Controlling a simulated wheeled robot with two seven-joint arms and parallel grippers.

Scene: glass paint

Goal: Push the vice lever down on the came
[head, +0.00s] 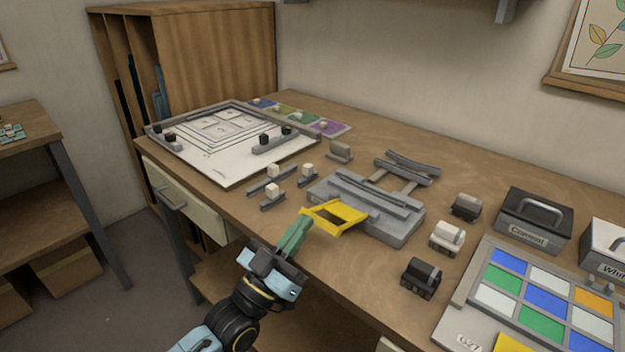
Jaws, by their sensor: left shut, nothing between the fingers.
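The vice (395,232) is a grey block near the front edge of the table, with long grey bars along its top. Its yellow lever (349,229) is a U-shaped frame at the vice's left front side. A long grey strip (371,186) lies along the top of the vice; I cannot tell if it is the came. My left gripper (304,222) is shut and empty, its green fingers close to the left end of the yellow lever. I cannot tell whether they touch it. My right gripper is not in view.
A white board (207,167) with a grey frame lies at the left. Small blocks (273,191) with white knobs stand left of the vice. A grey rack (408,165) is behind it. Dark and white blocks (447,238), a lidded box (533,221) and a coloured glass panel (483,324) are at the right.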

